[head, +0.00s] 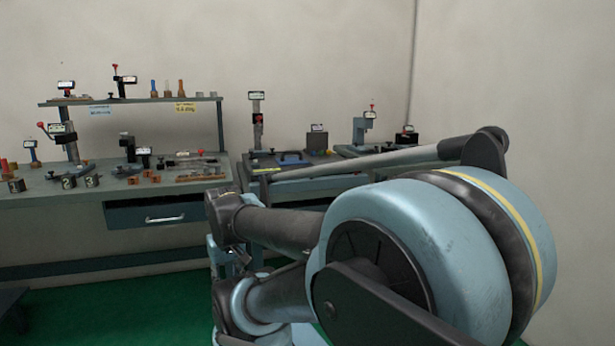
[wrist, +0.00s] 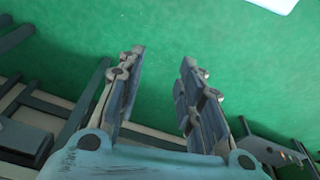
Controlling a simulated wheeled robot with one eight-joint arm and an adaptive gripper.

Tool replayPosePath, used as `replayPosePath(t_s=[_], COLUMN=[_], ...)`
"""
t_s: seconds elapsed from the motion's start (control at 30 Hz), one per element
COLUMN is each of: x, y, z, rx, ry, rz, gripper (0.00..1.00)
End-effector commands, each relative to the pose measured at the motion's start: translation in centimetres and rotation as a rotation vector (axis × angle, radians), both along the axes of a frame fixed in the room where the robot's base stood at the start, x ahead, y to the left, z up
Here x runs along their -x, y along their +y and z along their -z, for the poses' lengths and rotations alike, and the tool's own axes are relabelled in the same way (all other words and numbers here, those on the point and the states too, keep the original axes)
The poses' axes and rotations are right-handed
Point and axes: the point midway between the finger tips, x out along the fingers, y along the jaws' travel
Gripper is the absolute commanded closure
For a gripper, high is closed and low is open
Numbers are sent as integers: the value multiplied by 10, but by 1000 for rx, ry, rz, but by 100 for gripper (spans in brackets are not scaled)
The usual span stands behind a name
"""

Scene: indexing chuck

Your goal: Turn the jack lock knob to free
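My gripper (wrist: 160,85) shows in the wrist view with its two fingers apart and nothing between them. Green floor lies beyond the fingertips. In the head view my arm fills the lower right, and my gripper is hidden or too unclear to make out there. I cannot single out the jack lock knob. Several small fixtures with labels stand on the workbench (head: 120,190), and any of their knobs are too small to identify.
A raised shelf (head: 130,101) at the back left holds small devices and bottles. A drawer with a handle (head: 165,218) is under the bench. The green floor (head: 110,310) in front is mostly clear. A dark low object (head: 12,305) is at the left edge.

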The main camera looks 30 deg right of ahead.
Motion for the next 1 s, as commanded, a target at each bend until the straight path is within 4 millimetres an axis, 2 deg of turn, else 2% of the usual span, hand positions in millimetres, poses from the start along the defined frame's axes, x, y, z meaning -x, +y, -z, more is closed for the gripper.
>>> replayPosePath(t_s=[0.13,0.27,0.57,1.0], x=[3,-20,-108,-231], y=[-4,-22,-102,-238], z=[-8,-21,-73,-146], rx=[10,50,202,386], ry=[-21,-59,-240,-570], rz=[21,99,404,758], gripper=[57,57,57,57])
